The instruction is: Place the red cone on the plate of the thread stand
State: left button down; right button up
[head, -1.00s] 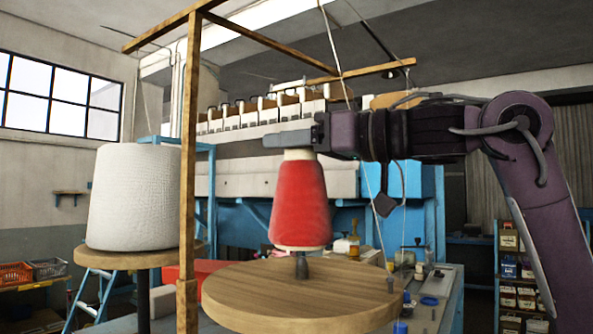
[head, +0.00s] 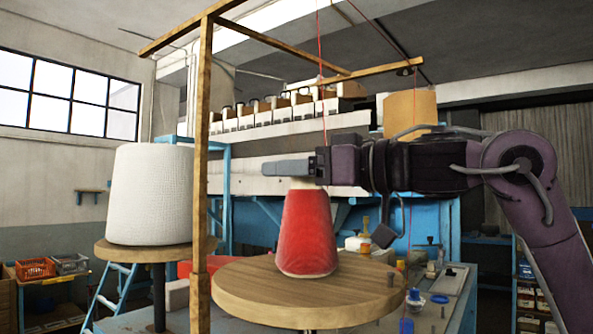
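The red cone (head: 306,235) stands upright on the round wooden plate (head: 245,299) of the thread stand, its base hiding the middle of the plate and any pin there. My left gripper is out of view.
A large white cone (head: 151,194) stands on another wooden plate at left. A wooden post (head: 202,160) rises just left of the cone's plate, with bars overhead. A red thread (head: 320,60) hangs from above. Small items lie on the bench (head: 440,313) at right.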

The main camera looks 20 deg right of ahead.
jog(key=shift+s+d+r, duration=0.1)
jog(key=shift+d, duration=0.2)
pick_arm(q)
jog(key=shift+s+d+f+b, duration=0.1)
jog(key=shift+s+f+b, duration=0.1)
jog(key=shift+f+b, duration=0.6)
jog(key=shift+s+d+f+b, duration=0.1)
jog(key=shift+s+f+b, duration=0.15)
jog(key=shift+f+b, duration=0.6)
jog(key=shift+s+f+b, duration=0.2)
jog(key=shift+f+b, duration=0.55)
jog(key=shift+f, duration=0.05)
pick_arm(e)
jog(key=v, duration=1.1)
jog(key=shift+s+d, duration=0.2)
jog(key=shift+s, duration=0.05)
